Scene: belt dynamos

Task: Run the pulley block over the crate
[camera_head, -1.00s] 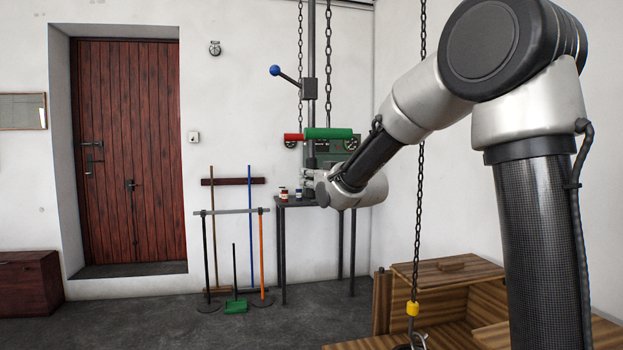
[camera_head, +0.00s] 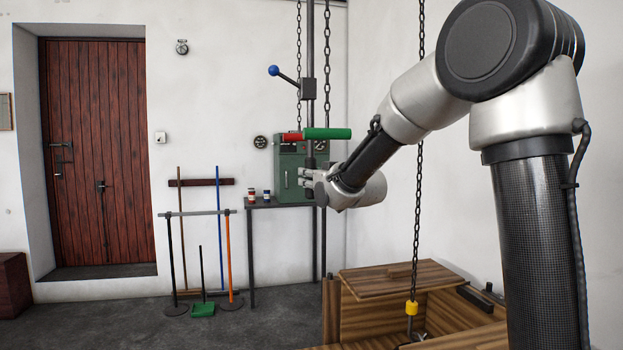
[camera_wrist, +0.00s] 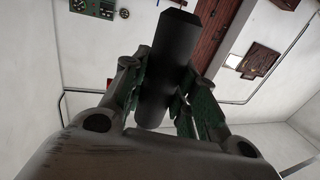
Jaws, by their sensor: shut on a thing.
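A yellow fitting (camera_head: 411,308) hangs on a long chain, with a dark metal hook or block (camera_head: 416,337) just below it, cut by the lower edge; this looks like the pulley block. Behind it in the picture is the wooden crate (camera_head: 340,318), with a plank lid (camera_head: 400,280) on top and an open part at the right. I cannot tell whether the block is above the opening or in front of it. My gripper (camera_head: 308,178) is shut on a dark upright bar, which fills the jaws in the wrist view (camera_wrist: 167,75).
Above my gripper hangs a post with a blue-knobbed lever (camera_head: 285,80) and a red-and-green crossbar (camera_head: 326,133). A green cabinet (camera_head: 290,170) stands on a table behind. Brooms (camera_head: 202,260) stand near the red door (camera_head: 98,150).

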